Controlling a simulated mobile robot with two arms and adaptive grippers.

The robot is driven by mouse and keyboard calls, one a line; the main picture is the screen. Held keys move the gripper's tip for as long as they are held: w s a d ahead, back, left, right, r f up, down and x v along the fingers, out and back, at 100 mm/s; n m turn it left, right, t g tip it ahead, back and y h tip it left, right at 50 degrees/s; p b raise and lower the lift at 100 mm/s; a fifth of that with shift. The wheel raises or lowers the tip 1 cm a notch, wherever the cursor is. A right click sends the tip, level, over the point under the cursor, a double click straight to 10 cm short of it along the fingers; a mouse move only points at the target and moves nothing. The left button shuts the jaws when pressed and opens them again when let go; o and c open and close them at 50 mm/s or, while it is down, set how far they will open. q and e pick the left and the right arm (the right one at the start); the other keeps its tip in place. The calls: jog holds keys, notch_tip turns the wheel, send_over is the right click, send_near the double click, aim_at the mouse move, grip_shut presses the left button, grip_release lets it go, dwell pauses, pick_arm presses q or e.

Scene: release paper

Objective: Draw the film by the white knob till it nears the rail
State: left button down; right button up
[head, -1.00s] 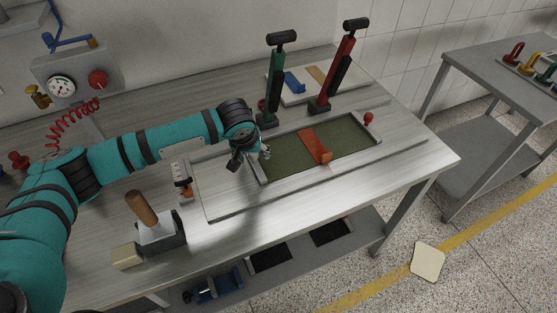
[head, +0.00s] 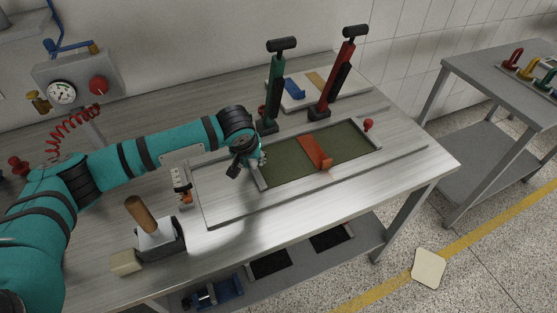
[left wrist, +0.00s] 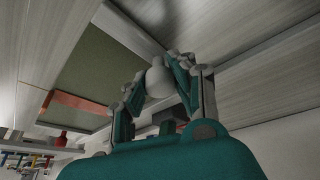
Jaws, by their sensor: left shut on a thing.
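My left gripper (head: 254,166) is at the left end of a shallow grey-framed tray. In the left wrist view its fingers (left wrist: 158,85) are shut on the round white knob (left wrist: 158,76). In the head view the knob is mostly hidden by the fingers. A dark green sheet (head: 285,168), which looks like the film, lies flat inside the frame; it also shows in the left wrist view (left wrist: 90,60). An orange-red bar (head: 312,150) lies across it and could be the rail. A clear gap separates knob and bar. My right gripper is not in view.
A green-handled lever (head: 275,90) and a red-handled lever (head: 337,75) stand behind the frame. A small red knob (head: 368,124) is at its right end. A wooden-handled block (head: 150,235) stands front left. The front tabletop strip is clear.

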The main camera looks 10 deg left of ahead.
pick_arm(q)
jog(key=shift+s+a+p, duration=0.75)
jog(key=shift+a+p, duration=0.1)
jog(key=shift+a, duration=0.15)
jog(key=shift+s+a+p, duration=0.7)
jog(key=shift+a+p, duration=0.1)
jog(key=shift+a, duration=0.2)
jog(key=shift+s+a+r+p, duration=0.1)
jog(key=shift+s+a+p, duration=0.6)
jog(key=shift+a+p, duration=0.25)
jog(key=shift+s+a+p, duration=0.3)
jog(key=shift+s+a, duration=0.05)
jog(key=shift+a, duration=0.2)
jog(key=shift+s+a+p, duration=0.25)
jog(key=shift+s+a, duration=0.1)
jog(key=shift+a, duration=0.2)
